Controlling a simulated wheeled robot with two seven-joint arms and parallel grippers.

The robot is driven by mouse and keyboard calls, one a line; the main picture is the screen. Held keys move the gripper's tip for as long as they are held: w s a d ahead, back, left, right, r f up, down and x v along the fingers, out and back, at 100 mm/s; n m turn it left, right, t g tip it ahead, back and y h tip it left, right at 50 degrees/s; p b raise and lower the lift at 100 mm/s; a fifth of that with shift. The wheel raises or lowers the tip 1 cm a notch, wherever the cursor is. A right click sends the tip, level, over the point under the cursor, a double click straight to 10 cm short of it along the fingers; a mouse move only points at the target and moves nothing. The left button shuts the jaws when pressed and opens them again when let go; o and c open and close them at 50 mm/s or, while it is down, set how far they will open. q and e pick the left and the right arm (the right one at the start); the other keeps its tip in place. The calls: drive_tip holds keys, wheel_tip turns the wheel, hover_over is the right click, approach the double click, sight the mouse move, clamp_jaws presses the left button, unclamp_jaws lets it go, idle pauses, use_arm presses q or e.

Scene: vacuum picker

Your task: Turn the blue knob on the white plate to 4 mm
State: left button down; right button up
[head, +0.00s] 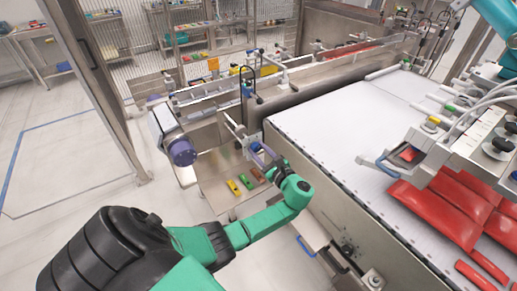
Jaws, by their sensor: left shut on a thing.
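A small blue knob (256,147) shows at the near left corner of the machine, beside the conveyor. A narrow pale plate (235,128) stands just behind it; its markings are too small to read. My left gripper (264,157) reaches up to the knob from the lower right, at the end of my green arm. It is shut on the blue knob, though its fingertips are small and partly hide it. I cannot tell the knob's setting. My right gripper is not in view.
A metal tray (214,190) with yellow, green and brown pieces lies below the knob. A white unit with a purple cylinder (182,152) stands left of it. The white conveyor (335,125) lies right, with red packs (440,205). The floor at left is clear.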

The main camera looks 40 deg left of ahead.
use_arm(q)
drive_tip(key=shift+f, duration=0.1)
drive_tip(key=shift+c, duration=2.4)
unclamp_jaws()
drive_tip(key=shift+d, duration=0.1)
drive_tip(key=b+v, duration=0.3)
drive_tip(key=v, duration=1.1)
drive_tip(key=shift+d+b, duration=0.25)
drive_tip(key=shift+b, duration=0.1)
